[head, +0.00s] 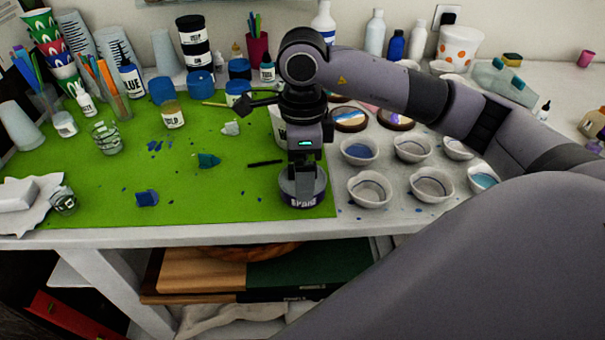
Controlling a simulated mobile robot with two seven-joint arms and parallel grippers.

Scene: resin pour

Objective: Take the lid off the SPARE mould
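The SPARE mould (302,201) is a low round tub with a purple label band. It stands near the front right corner of the green mat, by the table's front edge. My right gripper (303,172) points straight down over the top of this mould, at or just above its lid. Its fingertips and most of the lid are hard to make out, so I cannot tell whether it grips the lid. My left gripper is not in view.
A green mat (100,205) covers the left of the table, with blue scraps and a dark stick (265,163) on it. Several white bowls (369,188) stand close right of the mould. A white tub is partly hidden behind my gripper. Bottles and cups line the back.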

